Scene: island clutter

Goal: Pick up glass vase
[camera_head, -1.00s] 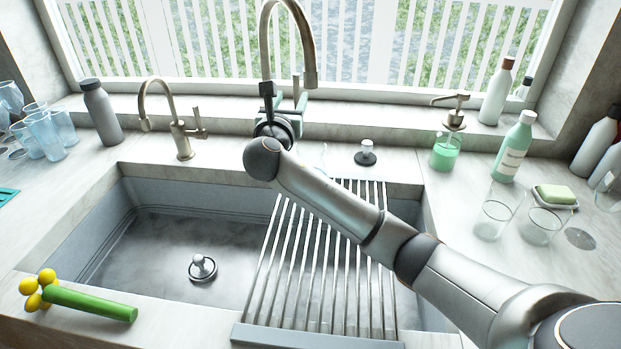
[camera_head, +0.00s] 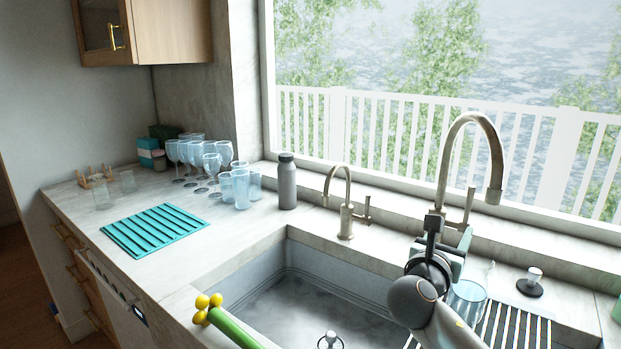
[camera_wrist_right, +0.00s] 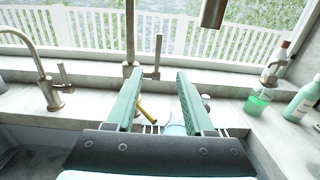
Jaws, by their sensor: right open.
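A clear bluish glass vessel (camera_head: 467,300) stands by the back edge of the sink near the drying rack, partly hidden by my right arm. It may be the glass vase. In the right wrist view, a bluish glass piece (camera_wrist_right: 176,129) shows low between the fingers, beside a yellow item (camera_wrist_right: 150,112). My right gripper (camera_head: 455,243) is in front of the tall faucet, above and apart from the vessel as far as I can tell. Its green fingers (camera_wrist_right: 155,78) are spread open with nothing clasped. My left gripper is out of view.
The tall faucet (camera_head: 497,165) and small faucet (camera_head: 346,215) rise behind the sink (camera_head: 270,310). A grey bottle (camera_head: 287,185), several glasses (camera_head: 240,188) and a teal mat (camera_head: 155,230) are on the left counter.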

